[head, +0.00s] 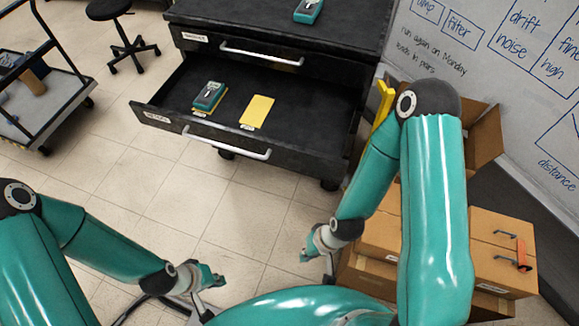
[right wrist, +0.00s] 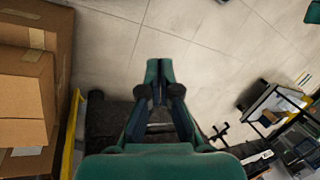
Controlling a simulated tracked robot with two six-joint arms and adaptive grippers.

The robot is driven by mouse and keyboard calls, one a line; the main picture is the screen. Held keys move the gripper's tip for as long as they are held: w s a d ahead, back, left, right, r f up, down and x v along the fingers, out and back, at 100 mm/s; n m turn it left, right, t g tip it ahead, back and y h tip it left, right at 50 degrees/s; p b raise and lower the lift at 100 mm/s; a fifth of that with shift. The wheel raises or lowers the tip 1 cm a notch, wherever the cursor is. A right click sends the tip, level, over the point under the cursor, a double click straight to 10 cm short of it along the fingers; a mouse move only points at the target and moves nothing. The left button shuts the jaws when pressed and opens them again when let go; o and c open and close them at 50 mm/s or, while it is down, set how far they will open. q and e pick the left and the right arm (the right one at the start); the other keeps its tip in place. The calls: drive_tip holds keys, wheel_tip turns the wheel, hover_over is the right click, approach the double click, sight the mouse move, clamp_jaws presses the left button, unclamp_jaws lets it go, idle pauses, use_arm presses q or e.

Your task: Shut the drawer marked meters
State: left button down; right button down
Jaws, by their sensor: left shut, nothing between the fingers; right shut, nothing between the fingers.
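The drawer marked meters (head: 185,128) is the lower drawer of a black cabinet (head: 350,18) and is pulled well out. It has a small white label at its left front and a pale bar handle (head: 228,143). Inside lie a teal meter (head: 209,96) and a yellow card (head: 257,111). My left gripper (head: 214,279) is shut and empty, low in front of the drawer and apart from it. My right gripper (head: 307,253) is shut and empty, in front and to the right of the drawer; its closed fingers show in the right wrist view (right wrist: 160,68).
The upper drawer (head: 270,52) is shut. Another teal meter (head: 308,11) is on the cabinet top. Cardboard boxes (head: 490,235) stand at the right, below a whiteboard (head: 480,60). A cart (head: 45,105) and a stool (head: 125,40) are at the left. Tiled floor before the drawer is clear.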

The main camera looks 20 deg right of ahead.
drive_tip(key=w+f+n+t+b, duration=0.35)
drive_tip(key=w+b, duration=0.45)
drive_tip(key=b, duration=0.3)
drive_tip(key=n+t+h+b, duration=0.1)
drive_tip(key=n+t+b, duration=1.5)
drive_tip(key=b, duration=1.2)
approach(285, 160)
drive_tip(key=a+r+n+g, duration=0.2)
drive_tip(key=a+r, duration=0.1)
drive_tip(key=w, duration=0.3)
drive_tip(key=w+d+f, duration=0.1)
drive_tip(key=w, duration=0.1)
drive_tip(key=shift+d+b, duration=0.1)
drive_tip(key=shift+b, duration=0.3)
drive_tip(key=shift+w+d+r, duration=0.1)
drive_tip(key=shift+w+d, duration=0.3)
drive_tip(key=shift+w, duration=0.1)
